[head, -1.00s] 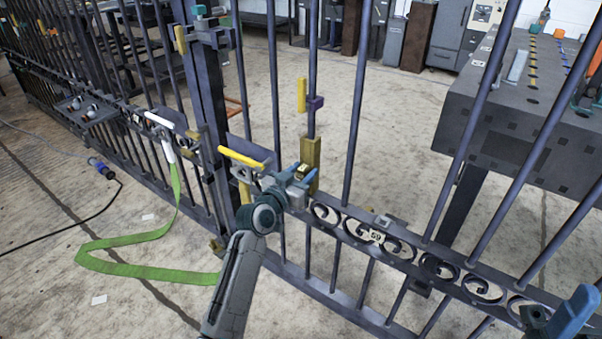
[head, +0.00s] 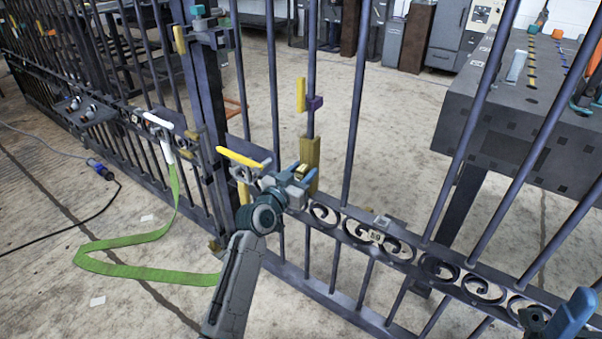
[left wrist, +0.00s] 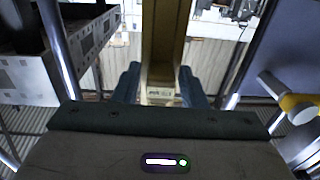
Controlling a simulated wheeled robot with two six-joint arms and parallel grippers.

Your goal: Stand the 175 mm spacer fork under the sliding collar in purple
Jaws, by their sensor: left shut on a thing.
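The purple sliding collar (head: 315,103) sits on an upright gate bar, with a yellow tab (head: 301,95) on its left side. The brass-yellow spacer fork (head: 311,152) stands upright at the same bar, just above the scroll rail. Bare bar shows between the fork's top and the collar. My left gripper (head: 300,174) is shut on the fork low down. In the left wrist view the fork (left wrist: 164,35) lies between the two blue fingers, with a small label near its base. Whether its foot touches the rail is hidden. My right gripper (head: 568,318) shows only partly at the lower right corner.
The scroll rail (head: 405,250) runs below the fork to the right. A yellow-handled latch (head: 243,158) is close left of my left gripper. A green strap (head: 130,268) hangs to the floor. A dark bench (head: 480,110) stands behind the gate at right.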

